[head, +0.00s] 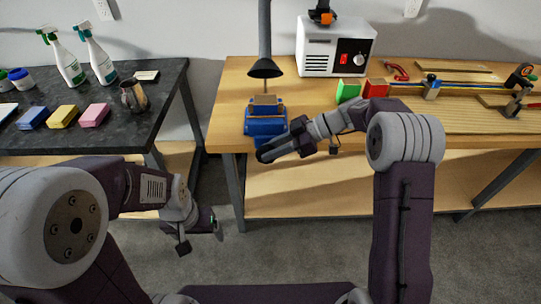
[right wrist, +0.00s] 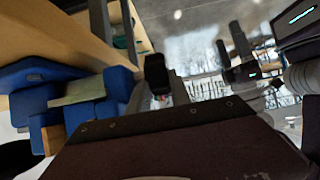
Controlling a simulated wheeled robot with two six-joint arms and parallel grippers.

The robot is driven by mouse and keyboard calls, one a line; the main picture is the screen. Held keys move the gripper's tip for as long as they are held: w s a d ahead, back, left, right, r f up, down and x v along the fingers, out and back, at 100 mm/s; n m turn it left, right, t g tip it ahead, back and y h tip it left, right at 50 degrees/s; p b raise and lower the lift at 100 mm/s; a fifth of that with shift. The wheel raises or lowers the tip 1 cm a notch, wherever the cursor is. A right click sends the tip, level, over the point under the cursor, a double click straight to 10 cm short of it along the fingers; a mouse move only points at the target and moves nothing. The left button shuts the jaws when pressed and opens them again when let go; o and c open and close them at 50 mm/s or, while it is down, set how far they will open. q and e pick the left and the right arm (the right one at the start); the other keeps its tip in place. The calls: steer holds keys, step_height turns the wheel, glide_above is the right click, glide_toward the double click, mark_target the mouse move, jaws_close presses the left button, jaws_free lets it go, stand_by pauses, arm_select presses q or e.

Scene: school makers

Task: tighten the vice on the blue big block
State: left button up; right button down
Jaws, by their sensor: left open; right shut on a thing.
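The blue vice (head: 267,127) stands at the front left edge of the wooden workbench, with a tan-brown piece (head: 264,101) between its jaws. In the right wrist view the blue vice (right wrist: 115,82) fills the left side, with a pale jaw face and a bit of wood showing. I cannot make out a separate blue block. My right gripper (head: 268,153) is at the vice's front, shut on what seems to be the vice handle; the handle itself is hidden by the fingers. My left gripper (head: 200,232) is open and empty, low in front of the gap between the tables.
The dark table (head: 120,120) at left holds spray bottles, sponges and a metal jug.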

steer(key=shift+s, duration=0.1)
steer(key=c, duration=1.5)
jaws_free()
steer(key=shift+o, duration=0.2)
steer(key=p+v, duration=0.1)
steer(key=v, duration=0.8)
